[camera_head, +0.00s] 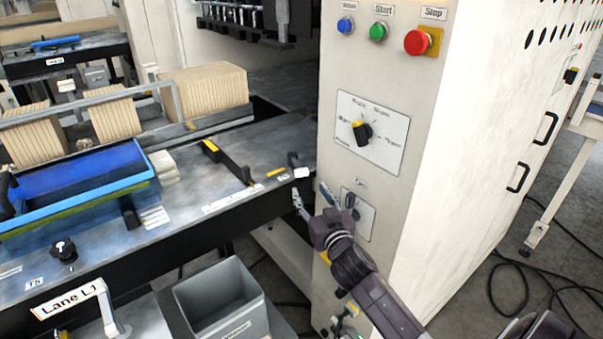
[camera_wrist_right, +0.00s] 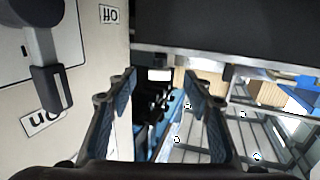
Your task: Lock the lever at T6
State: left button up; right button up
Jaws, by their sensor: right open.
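My right gripper (camera_head: 313,198) is open and empty. It is between the bench's right end and the control cabinet, left of a dark lever switch (camera_head: 350,202) on the cabinet's lower plate. In the right wrist view the open fingers (camera_wrist_right: 160,88) point away from me, and the switch handle (camera_wrist_right: 52,90) is left of them, not between them. A small pale, dark-ended lever (camera_head: 294,161) stands at the bench's right end, beside a small label (camera_head: 283,177) that is too small to read. I cannot tell which lever is T6.
The cabinet panel (camera_head: 372,75) carries a rotary selector (camera_head: 361,133) and a red stop button (camera_head: 418,42). A yellow-tipped black bar (camera_head: 228,161) lies on the bench (camera_head: 185,190). A grey bin (camera_head: 222,300) stands below. Cables lie on the right floor.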

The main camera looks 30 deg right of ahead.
aim_at(303, 175)
jog(key=shift+w+d+r+t, duration=0.15)
jog(key=shift+w+d+r, duration=0.05)
jog(key=shift+w+r, duration=0.3)
jog(key=shift+w+d+r+t, duration=0.15)
jog(key=shift+w+r, duration=0.2)
jog(key=shift+w, duration=0.15)
jog(key=shift+p+x, duration=0.85)
jog(key=shift+x, duration=2.4)
jog(key=shift+f, duration=0.15)
jog(key=shift+c, duration=0.4)
grip_shut()
